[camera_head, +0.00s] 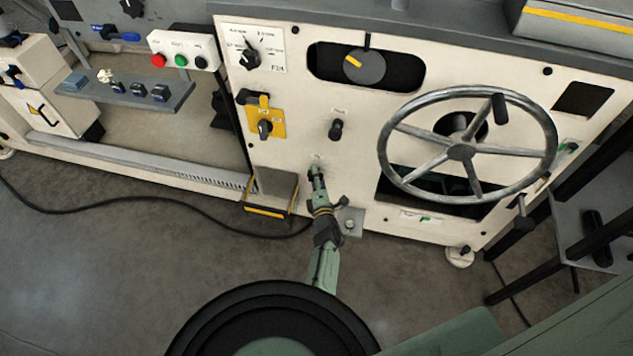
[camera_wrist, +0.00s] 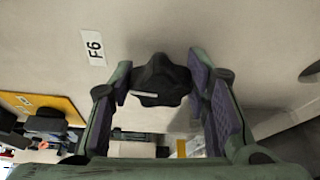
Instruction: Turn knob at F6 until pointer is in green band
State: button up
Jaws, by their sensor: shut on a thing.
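The F6 knob (camera_wrist: 160,82) is a dark lobed knob on the pale panel, with a light line on its lower face. The F6 label (camera_wrist: 92,47) is to its upper left in the wrist view. My gripper (camera_wrist: 160,70) is shut on the knob, one finger at each side. In the head view my gripper (camera_head: 316,172) meets the lower panel and hides the knob. A small plate with green marks (camera_head: 424,217) sits below the handwheel. I cannot make out a pointer or its position there.
A large spoked handwheel (camera_head: 460,152) stands out at right of my arm. A black knob (camera_head: 336,130) is just above, and a yellow switch plate (camera_head: 264,121) is to the upper left. A pedal-like box (camera_head: 270,190) is low at left. A cable crosses the floor.

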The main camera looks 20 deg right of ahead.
jog(key=m+b, duration=0.1)
jog(key=m+t+b, duration=0.1)
jog(key=b, duration=0.1)
jog(key=shift+f, duration=0.3)
jog(key=shift+r+m+b, duration=0.1)
jog(key=shift+m+b, duration=0.2)
jog(key=shift+m, duration=0.2)
jog(key=shift+r, duration=0.1)
jog(key=o, duration=1.2)
jog(key=shift+c, duration=0.2)
jog(key=shift+r, duration=0.1)
